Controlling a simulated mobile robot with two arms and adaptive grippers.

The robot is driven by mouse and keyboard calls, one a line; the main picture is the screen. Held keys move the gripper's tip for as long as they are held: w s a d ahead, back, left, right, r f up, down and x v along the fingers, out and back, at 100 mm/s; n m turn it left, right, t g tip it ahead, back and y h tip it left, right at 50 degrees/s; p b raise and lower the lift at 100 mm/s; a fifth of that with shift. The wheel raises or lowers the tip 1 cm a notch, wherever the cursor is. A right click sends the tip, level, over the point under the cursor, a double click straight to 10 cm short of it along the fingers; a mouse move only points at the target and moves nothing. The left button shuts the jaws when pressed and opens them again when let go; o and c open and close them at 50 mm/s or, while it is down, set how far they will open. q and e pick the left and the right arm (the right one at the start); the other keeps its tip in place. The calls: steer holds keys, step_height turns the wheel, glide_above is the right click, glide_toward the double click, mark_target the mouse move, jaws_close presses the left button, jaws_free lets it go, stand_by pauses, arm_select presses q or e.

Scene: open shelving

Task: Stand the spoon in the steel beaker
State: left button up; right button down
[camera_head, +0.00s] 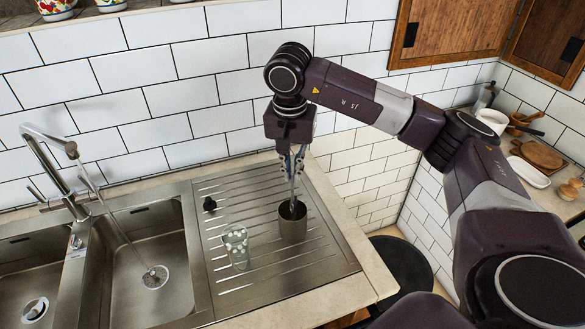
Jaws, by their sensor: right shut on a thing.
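The steel beaker (293,226) stands upright on the ribbed drainboard, near its right side. My right gripper (292,172) hangs above the beaker, pointing down. It is shut on the spoon (293,199), a thin grey upright piece between the fingers. The spoon's lower end reaches down to the beaker's mouth and looks to be inside the rim. The beaker's inside is mostly hidden, so I cannot tell whether the spoon touches the bottom. My left gripper is not in view.
The sink basin (150,262) and faucet (62,175) are at left. The counter's right edge is close to the beaker. A tiled wall rises behind.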

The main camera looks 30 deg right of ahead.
steer(key=shift+f+b, duration=1.6)
steer(key=shift+f, duration=0.7)
steer(key=c, duration=2)
jaws_free()
steer(key=shift+r, duration=0.1)
steer(key=r, duration=0.8)
steer(key=s+a+r, duration=0.1)
steer(key=r, duration=0.2)
steer(key=shift+r, duration=0.4)
